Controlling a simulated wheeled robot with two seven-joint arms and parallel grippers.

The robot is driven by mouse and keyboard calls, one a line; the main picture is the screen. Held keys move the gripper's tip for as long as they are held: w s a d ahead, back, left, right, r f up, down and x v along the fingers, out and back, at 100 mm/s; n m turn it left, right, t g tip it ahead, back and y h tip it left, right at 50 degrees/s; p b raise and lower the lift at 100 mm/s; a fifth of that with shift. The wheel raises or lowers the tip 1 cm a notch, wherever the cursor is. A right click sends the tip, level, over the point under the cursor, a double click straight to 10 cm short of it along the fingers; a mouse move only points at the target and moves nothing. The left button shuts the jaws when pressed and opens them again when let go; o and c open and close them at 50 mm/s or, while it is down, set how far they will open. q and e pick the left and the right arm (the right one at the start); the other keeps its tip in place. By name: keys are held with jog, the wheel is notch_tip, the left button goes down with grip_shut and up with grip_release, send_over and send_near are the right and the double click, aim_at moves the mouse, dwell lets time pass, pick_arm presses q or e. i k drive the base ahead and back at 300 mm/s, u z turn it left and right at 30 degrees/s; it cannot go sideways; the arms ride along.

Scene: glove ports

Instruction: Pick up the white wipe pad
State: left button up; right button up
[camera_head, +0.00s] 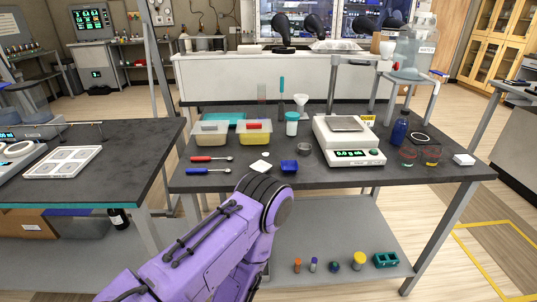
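A flat white pad (260,167) lies near the front edge of the dark bench, just left of a small blue tray (289,166). A second small white block-like item (464,159) lies near the bench's right end. Both are small here, and I cannot tell for sure which is the wipe pad. My purple arm comes in from the lower left, and its rounded black-banded joint is in front of the bench edge, just below the flat white pad. Neither of my grippers shows.
The bench (400,176) also holds a balance (348,140), two lidded tubs, a blue bottle (400,128), glass beakers and red and blue spoons. A lower shelf (335,235) carries several small coloured items. The bench's front right strip is clear.

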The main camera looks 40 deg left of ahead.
aim_at(464, 159)
jog(key=z, duration=0.4)
jog(key=k, duration=0.5)
jog(key=z, duration=0.85)
jog(key=i, duration=1.25)
jog(key=u, duration=0.55)
